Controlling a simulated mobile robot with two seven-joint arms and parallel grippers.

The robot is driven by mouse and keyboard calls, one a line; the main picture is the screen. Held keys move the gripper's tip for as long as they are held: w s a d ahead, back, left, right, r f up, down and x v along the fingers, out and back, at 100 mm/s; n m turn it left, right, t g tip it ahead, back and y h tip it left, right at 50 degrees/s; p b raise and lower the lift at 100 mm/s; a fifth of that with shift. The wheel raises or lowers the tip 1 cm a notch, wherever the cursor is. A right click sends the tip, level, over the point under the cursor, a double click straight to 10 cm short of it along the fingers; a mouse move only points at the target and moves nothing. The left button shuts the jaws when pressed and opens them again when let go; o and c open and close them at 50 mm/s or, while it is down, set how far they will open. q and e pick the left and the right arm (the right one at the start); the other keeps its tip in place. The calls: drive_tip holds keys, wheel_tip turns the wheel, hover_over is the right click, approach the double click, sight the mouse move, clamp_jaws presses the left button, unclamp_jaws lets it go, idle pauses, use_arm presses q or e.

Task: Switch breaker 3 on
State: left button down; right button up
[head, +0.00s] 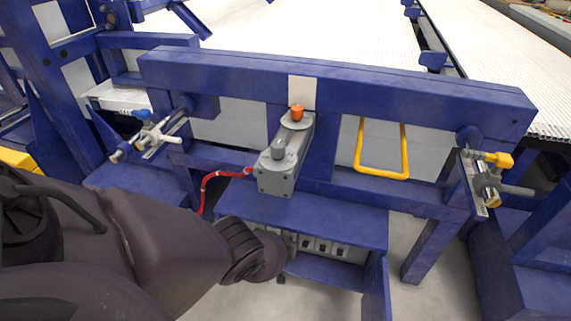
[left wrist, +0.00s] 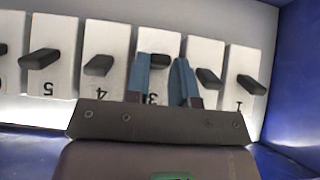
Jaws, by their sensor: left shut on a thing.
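A row of white breakers with black levers shows upside down in the left wrist view. Breaker 3 (left wrist: 151,98) is in the middle, with its black lever (left wrist: 159,61) between my fingers. My left gripper (left wrist: 164,66) is shut on this lever, though the fingers partly cover the breaker and its label. Breaker 4 (left wrist: 103,72) is to the left and breaker 1 (left wrist: 246,88) to the far right. In the head view, the breaker row (head: 323,247) sits under a blue shelf, and my left arm hides part of it and the gripper. My right gripper is out of view.
The blue shelf (head: 300,217) overhangs the breakers. A blue side wall (left wrist: 297,85) stands right of breaker 1.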

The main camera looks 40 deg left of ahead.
use_arm(q)
drive_tip(key=shift+a+r, duration=0.2)
drive_tip(key=shift+a, duration=0.05)
drive_tip(key=c, duration=1)
unclamp_jaws()
drive_tip(key=shift+o, duration=0.2)
drive_tip(key=shift+d, duration=0.1)
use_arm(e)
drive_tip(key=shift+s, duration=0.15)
use_arm(q)
drive_tip(key=p+v, duration=0.7)
drive_tip(key=v, duration=0.3)
drive_tip(key=shift+r+p, duration=0.4)
drive_tip(key=shift+r, duration=0.05)
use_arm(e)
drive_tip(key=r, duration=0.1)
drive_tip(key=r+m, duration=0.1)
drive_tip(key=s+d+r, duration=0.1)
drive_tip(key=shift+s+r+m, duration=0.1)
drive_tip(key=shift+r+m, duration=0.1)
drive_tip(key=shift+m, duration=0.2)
use_arm(q)
drive_tip(key=shift+s+f, duration=0.1)
drive_tip(key=shift+s, duration=0.05)
